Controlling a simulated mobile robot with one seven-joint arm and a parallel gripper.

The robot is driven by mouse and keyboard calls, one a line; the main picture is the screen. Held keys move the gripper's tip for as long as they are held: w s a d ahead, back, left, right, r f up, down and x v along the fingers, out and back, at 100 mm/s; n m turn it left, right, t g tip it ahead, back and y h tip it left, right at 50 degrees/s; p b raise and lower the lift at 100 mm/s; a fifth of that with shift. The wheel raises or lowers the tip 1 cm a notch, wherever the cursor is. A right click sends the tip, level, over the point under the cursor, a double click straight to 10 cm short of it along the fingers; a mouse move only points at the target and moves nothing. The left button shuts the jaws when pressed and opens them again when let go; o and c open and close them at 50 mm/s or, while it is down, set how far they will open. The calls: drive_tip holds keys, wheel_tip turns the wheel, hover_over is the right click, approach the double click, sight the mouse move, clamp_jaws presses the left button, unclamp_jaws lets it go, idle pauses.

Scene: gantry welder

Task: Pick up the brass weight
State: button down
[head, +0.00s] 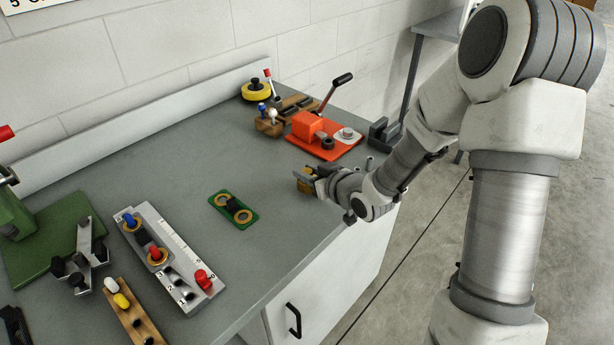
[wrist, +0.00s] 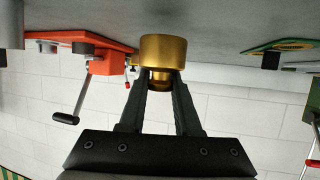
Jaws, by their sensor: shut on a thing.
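The brass weight (wrist: 163,47) is a gold cylinder with a narrower neck. In the wrist view, which is upside down, it sits at the tips of my gripper (wrist: 160,82). The two dark fingers are shut on its neck, and its wide body points toward the grey bench top. In the head view my gripper (head: 312,177) is over the right part of the bench, near the front edge, and only a small brownish-gold part of the weight (head: 302,182) shows beside it. I cannot tell whether its base touches the bench.
An orange-red clamp (head: 323,135) with a black-handled lever stands behind my gripper. A green plate with rings (head: 233,209) lies to the left on the grey bench (head: 180,180). A grey rack (head: 168,256) is farther left. Bare bench lies between the plate and my gripper.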

wheel_tip(320, 180, up, 2)
drive_tip(key=shift+w+r, duration=0.1)
drive_tip(key=shift+r, duration=0.1)
drive_tip(key=s+d+r+p, duration=0.3)
drive_tip(key=s+d+r, duration=0.4)
drive_tip(key=d, duration=0.1)
drive_tip(key=shift+s+d+p, duration=0.35)
drive_tip(key=shift+d, duration=0.05)
